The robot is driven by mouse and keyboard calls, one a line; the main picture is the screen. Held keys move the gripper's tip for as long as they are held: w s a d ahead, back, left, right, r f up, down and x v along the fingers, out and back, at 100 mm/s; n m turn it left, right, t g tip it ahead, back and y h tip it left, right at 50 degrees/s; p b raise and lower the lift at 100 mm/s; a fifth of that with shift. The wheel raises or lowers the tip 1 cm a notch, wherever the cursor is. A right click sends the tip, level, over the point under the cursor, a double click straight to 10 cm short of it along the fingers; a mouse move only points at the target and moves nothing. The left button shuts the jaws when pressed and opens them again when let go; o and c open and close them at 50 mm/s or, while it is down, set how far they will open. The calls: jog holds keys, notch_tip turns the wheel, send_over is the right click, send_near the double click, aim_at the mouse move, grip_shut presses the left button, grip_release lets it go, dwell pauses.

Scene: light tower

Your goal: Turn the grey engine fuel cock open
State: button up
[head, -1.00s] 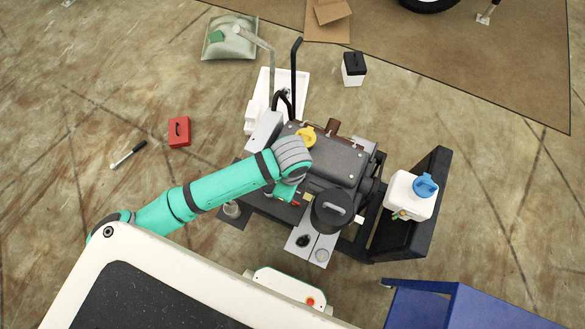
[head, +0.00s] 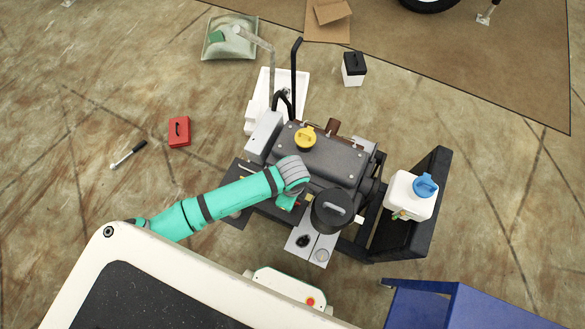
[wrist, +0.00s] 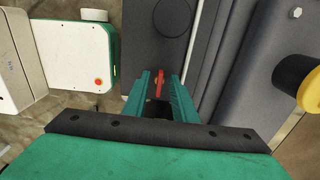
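The grey engine (head: 335,165) stands below my arm in the head view, with a yellow cap (head: 305,138) on top. A small red lever (wrist: 158,84) shows in the wrist view against the engine's dark side; I take it as the fuel cock's handle, and no separate grey cock body is clear. My gripper (wrist: 161,76) is open, with its two teal fingers on either side of the red lever. Small gaps seem to show beside it, and contact cannot be told.
A black round canister (head: 332,211) stands close to the right of my gripper. A white jug (head: 408,193) with a blue cap is farther right. A red box (head: 179,131) lies on open floor at left. A blue cart (head: 450,305) is at lower right.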

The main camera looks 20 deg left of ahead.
grip_shut()
jog(key=shift+n, duration=0.3)
jog(key=n, duration=0.3)
jog(key=shift+s+d+n, duration=0.1)
jog(key=shift+n, duration=0.3)
jog(key=n, duration=0.4)
jog(key=shift+s+n, duration=0.1)
jog(key=shift+n, duration=0.2)
jog(key=n, duration=0.4)
jog(key=shift+s+d+n, duration=0.1)
jog(key=shift+d+n, duration=0.05)
jog(key=shift+n, duration=0.15)
jog(key=shift+d+n, duration=0.1)
jog(key=shift+n, duration=2.1)
